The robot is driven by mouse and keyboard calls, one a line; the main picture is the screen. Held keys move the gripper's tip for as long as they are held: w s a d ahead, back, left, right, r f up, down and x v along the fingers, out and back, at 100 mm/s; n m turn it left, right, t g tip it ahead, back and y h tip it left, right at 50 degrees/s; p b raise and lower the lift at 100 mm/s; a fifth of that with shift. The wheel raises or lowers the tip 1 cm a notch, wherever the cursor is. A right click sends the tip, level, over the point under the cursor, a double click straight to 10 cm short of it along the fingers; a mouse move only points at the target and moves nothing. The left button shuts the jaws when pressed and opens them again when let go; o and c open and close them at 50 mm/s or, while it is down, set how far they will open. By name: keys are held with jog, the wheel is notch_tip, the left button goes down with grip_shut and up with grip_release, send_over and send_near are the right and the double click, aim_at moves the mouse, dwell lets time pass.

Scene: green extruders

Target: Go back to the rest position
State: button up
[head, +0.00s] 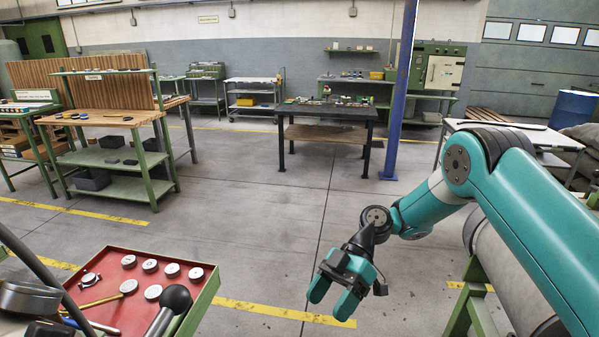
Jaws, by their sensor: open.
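My gripper (332,297) hangs at the lower middle of the head view, at the end of my teal arm. Its two teal fingers point down and are apart, with nothing between them. The arm comes in from the right edge, bends at a raised elbow and reaches down to the left. The gripper is over the grey floor, to the right of a red tray (97,262) and apart from it.
The red tray with green sides holds several round metal parts (150,266) and tools. A green-framed wooden workbench (105,118) stands at left. A dark table (325,112) and a blue post (401,90) stand farther back. The floor (260,190) between is clear.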

jog(key=s+d+r+m+t+h, duration=0.1)
jog(key=s+r+m+t, duration=0.2)
jog(key=r, duration=0.5)
jog(key=s+r+m+t+h, duration=0.1)
jog(key=s+r+m+t, duration=0.15)
jog(key=r+m, duration=0.4)
jog(key=s+d+r+m+t+h, duration=0.1)
jog(key=s+d+r+m, duration=0.1)
jog(key=s, duration=0.4)
jog(key=s+d+r+m+t+h, duration=0.1)
jog(key=s+d+r+m+t, duration=0.1)
jog(key=s, duration=0.5)
jog(key=d+r+m, duration=0.1)
jog(key=d+m, duration=0.1)
jog(key=d, duration=0.1)
jog(key=shift+s+d+r, duration=0.15)
jog(key=shift+d+r, duration=0.1)
jog(key=shift+d, duration=0.1)
jog(key=shift+m+t, duration=0.25)
